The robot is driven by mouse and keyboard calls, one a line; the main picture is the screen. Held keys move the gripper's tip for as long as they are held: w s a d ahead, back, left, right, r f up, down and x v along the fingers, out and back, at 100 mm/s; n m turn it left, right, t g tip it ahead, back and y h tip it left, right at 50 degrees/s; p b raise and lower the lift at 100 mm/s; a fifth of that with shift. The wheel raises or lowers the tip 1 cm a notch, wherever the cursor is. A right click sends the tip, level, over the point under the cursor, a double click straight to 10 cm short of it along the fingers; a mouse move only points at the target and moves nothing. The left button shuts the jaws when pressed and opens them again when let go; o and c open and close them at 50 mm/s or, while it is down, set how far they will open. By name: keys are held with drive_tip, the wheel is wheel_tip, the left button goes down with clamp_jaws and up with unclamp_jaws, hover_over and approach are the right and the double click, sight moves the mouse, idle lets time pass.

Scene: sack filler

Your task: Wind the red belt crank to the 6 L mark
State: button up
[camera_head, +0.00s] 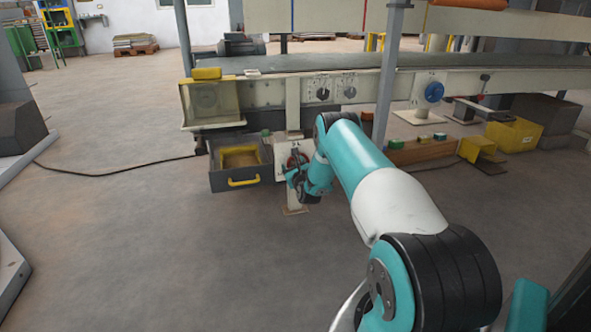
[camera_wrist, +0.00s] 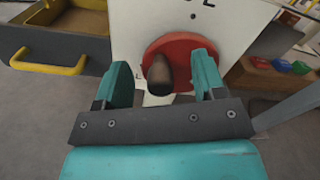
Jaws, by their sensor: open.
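The red belt crank (camera_wrist: 183,55) is a red disc on a white panel (camera_wrist: 222,22) in the wrist view, with a dark brown knob (camera_wrist: 160,75) standing out from it. Black marks, including an L, show on the panel above the disc; the numbers are cut off or too small to read. My gripper (camera_wrist: 163,80) is open, its two teal fingers on either side of the knob, with a gap showing; I cannot tell whether either finger touches it. In the head view the red crank (camera_head: 293,161) is small and partly hidden by my arm.
An open grey drawer (camera_head: 228,182) with a yellow handle (camera_head: 243,181) juts out left of the crank. The floor at left is mostly clear, with a black cable (camera_head: 110,172).

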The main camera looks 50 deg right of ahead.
drive_tip(key=p+v, duration=0.3)
drive_tip(key=v, duration=0.5)
drive_tip(key=shift+p, duration=0.3)
drive_tip(key=shift+a+r, duration=0.1)
drive_tip(key=shift+r, duration=0.05)
idle(0.5)
